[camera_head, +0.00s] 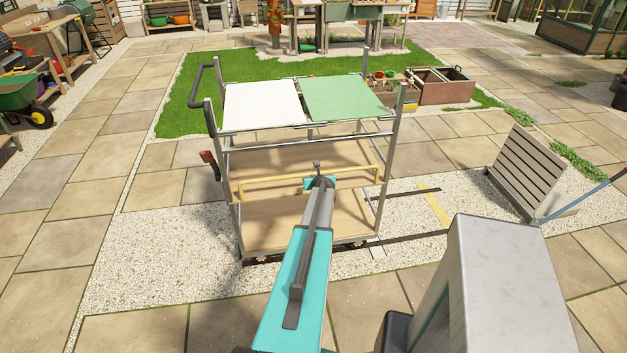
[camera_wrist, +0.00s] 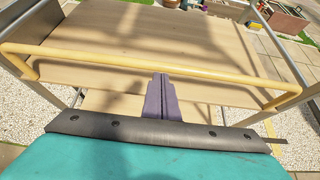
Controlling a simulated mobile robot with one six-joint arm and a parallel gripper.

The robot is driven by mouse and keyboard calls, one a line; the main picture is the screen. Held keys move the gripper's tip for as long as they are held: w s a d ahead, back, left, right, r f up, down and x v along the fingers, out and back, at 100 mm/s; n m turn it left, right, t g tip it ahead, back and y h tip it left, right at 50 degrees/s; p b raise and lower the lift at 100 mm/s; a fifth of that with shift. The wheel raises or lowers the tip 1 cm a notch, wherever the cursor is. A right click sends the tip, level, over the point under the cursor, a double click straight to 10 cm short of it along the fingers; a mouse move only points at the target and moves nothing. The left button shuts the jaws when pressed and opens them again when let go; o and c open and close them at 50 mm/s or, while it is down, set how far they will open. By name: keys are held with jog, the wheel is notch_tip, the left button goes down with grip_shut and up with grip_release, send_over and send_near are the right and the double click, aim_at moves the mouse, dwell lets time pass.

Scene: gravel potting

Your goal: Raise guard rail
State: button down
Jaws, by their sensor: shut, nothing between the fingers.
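The guard rail is a pale yellow bar (camera_head: 270,183) across the front of a grey-framed trolley (camera_head: 388,165). It runs level between the front posts, with short bent ends, at about the height of the middle wooden shelf (camera_head: 290,158). In the wrist view the rail (camera_wrist: 215,61) crosses the whole picture, with the shelf behind it. My gripper (camera_head: 317,166) is at the middle of the rail. Its dark fingers (camera_wrist: 161,78) are shut and empty, with their tips at the rail's lower edge in the wrist view. I cannot tell whether they touch it.
White (camera_head: 262,103) and green (camera_head: 343,98) panels top the trolley. A lower wooden shelf (camera_head: 275,222) lies below. A slatted panel (camera_head: 527,170) stands to the right, and brown planter boxes (camera_head: 440,86) sit behind. Gravel and paving around the trolley are mostly clear.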

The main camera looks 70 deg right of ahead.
notch_tip(320, 180, up, 8)
jog(key=shift+w+d+r+b, duration=0.15)
jog(key=shift+w+d+b, duration=0.2)
jog(key=shift+d, duration=0.1)
dwell(0.5)
